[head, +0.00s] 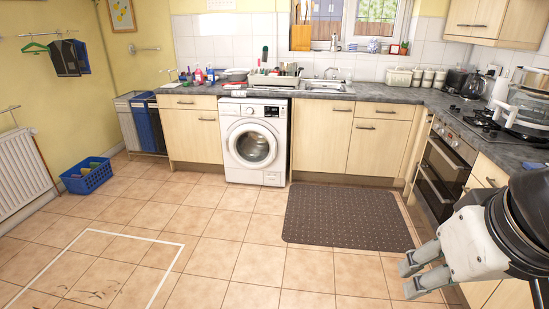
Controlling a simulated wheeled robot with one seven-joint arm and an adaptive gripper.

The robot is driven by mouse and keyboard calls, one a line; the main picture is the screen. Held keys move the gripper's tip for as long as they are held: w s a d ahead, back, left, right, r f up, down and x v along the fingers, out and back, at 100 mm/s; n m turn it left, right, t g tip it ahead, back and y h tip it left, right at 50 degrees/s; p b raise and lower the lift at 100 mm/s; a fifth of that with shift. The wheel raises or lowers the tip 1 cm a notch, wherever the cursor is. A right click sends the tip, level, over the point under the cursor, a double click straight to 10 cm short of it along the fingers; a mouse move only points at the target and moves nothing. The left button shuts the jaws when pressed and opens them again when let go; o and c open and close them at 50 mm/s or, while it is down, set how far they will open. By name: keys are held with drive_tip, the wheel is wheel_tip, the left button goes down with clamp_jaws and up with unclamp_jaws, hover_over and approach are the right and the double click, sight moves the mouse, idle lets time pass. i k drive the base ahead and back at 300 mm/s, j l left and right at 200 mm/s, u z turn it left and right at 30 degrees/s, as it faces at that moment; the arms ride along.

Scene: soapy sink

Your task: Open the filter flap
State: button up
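A white washing machine (234,172) stands under the counter across the room, its round door closed. A small filter flap (272,178) shows at its lower right corner, near the floor. It looks closed, but it is too small to be sure. My gripper (408,277) is at the lower right of the head view, in front of the right-hand cabinets and far from the machine. Its two fingers are apart, with nothing between them.
A dark mat (345,215) lies on the tiles right of the machine. A blue basket (87,176) and laundry bins (143,122) are at the left. A white outline (165,274) marks the floor at the lower left. The tiles before the machine are clear.

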sight(272, 179)
drive_tip(key=i+u, duration=0.25)
drive_tip(key=u, duration=0.25)
drive_tip(key=i, duration=1.25)
drive_tip(key=i+j, duration=0.1)
drive_tip(key=i, duration=1.15)
drive_tip(key=i+z, duration=0.1)
drive_tip(key=i, duration=1.15)
drive_tip(key=z, duration=0.45)
drive_tip(key=i+j+z, duration=0.1)
drive_tip(key=z, duration=0.3)
drive_tip(key=i+z, duration=0.1)
drive_tip(key=z, duration=0.35)
drive_tip(key=j+z, duration=0.15)
drive_tip(key=z, duration=0.25)
